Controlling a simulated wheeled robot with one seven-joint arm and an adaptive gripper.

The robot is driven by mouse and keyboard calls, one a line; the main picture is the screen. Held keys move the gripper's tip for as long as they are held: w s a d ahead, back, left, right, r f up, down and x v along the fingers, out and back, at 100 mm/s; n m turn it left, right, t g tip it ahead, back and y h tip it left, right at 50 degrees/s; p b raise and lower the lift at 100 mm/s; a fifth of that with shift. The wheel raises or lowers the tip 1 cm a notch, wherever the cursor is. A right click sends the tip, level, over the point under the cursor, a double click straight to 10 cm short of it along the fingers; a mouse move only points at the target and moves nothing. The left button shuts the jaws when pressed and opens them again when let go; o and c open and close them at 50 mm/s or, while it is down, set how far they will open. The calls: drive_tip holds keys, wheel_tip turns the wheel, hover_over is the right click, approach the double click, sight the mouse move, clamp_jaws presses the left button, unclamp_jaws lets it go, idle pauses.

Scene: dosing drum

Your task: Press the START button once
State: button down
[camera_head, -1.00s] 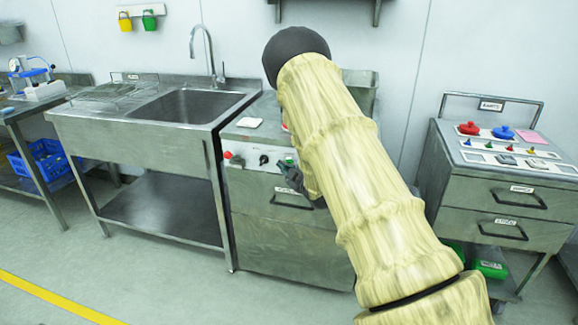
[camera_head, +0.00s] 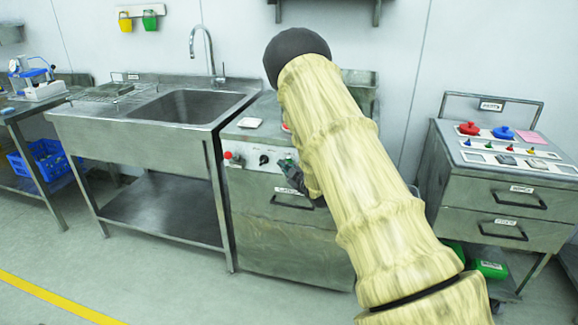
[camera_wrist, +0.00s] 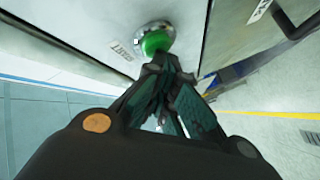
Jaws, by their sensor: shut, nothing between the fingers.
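The green START button (camera_wrist: 156,42) sits in a pale round collar on the steel cabinet front in the wrist view, beside a small label that reads START. My gripper (camera_wrist: 160,62) is shut and empty, with its fingertips at the lower edge of the button. I cannot tell whether they touch it or stop just short. In the head view my gripper (camera_head: 289,168) is at the cabinet's control panel (camera_head: 243,152), and my arm hides part of the panel. The green button is mostly covered by the fingers there.
A red button (camera_head: 233,157) and a black knob (camera_head: 264,160) are on the same panel, to the left. A drawer handle (camera_head: 291,203) is below. A sink (camera_head: 185,106) stands to the left, and a drawer cart (camera_head: 500,190) to the right.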

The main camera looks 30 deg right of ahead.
drive_tip(key=shift+s+a, duration=0.65)
drive_tip(key=shift+s+a+p, duration=0.2)
drive_tip(key=shift+s+a, duration=0.6)
drive_tip(key=shift+a, duration=0.2)
drive_tip(key=shift+s+a+p, duration=0.15)
drive_tip(key=shift+s+a, duration=0.65)
drive_tip(key=shift+a, duration=0.15)
